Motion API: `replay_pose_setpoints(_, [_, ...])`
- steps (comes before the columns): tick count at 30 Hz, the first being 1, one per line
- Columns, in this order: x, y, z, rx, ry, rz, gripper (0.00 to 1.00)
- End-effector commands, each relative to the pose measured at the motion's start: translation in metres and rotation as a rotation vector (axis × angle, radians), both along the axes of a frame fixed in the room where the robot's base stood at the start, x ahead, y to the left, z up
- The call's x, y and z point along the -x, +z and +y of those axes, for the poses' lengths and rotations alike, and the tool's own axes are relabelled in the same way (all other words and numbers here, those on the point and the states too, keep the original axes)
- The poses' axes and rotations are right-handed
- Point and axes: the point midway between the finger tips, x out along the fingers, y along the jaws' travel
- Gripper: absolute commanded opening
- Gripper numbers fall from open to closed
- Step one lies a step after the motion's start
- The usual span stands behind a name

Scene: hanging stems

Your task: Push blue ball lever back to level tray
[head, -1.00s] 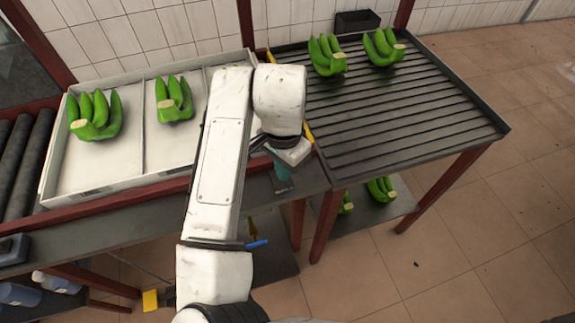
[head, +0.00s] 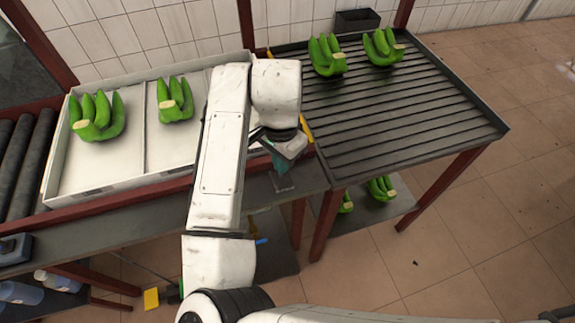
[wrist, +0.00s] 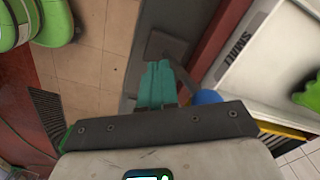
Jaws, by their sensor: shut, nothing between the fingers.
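The blue ball (wrist: 207,97) shows in the wrist view just right of my gripper (wrist: 158,70), partly hidden by the gripper body. A grey lever rod (wrist: 183,76) runs from a dark plate toward the ball. My gripper's teal fingers are shut and empty; they lie beside the lever, and I cannot tell whether they touch it. In the head view my gripper (head: 283,178) points down at the front edge of the bench, and the ball is hidden there. The pale tray (head: 110,185) holds green banana bunches (head: 97,117); its tilt is unclear.
A dark ribbed table (head: 400,110) with two banana bunches stands to the right. More bunches lie on a low shelf (head: 375,212) below it. Dark rollers (head: 18,170) adjoin the tray at left. Red posts frame the bench. The tiled floor at right is clear.

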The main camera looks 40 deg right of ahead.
Motion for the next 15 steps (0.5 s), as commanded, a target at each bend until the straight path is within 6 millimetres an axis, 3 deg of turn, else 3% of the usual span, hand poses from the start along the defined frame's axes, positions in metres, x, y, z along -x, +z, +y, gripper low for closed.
replay_pose_setpoints(15, [0.000, 0.055, 0.000, 0.000, -0.001, 0.000, 0.00])
